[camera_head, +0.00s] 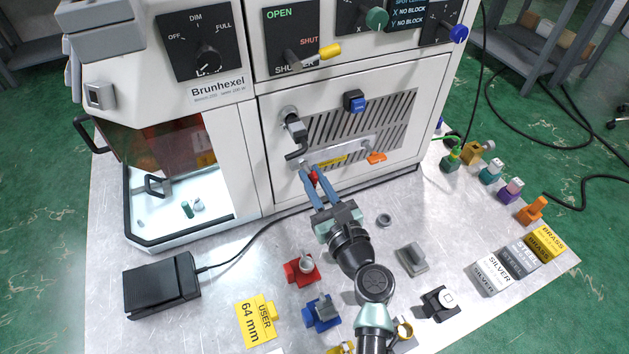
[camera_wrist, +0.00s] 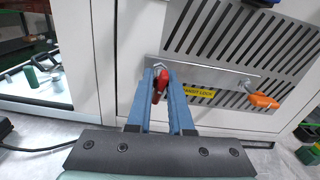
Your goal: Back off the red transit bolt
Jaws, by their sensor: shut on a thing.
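The red transit bolt (camera_wrist: 160,82) sits at the left end of a metal bar low on the machine's front panel, beside a yellow transit lock label (camera_wrist: 199,92). In the head view the red bolt (camera_head: 314,178) is mostly covered by my fingers. My gripper (camera_head: 312,177) reaches in from the front with its blue fingers shut on the bolt. In the wrist view the gripper (camera_wrist: 160,85) has one finger on each side of the red part. An orange handle (camera_head: 376,157) is at the bar's right end, apart from my gripper.
A grey lever (camera_head: 296,135) juts out just above the bolt. A black pedal (camera_head: 161,284) with its cable lies at left. Red (camera_head: 301,270) and blue (camera_head: 321,312) holders stand near my arm. A small ring (camera_head: 384,220) lies on the table at right.

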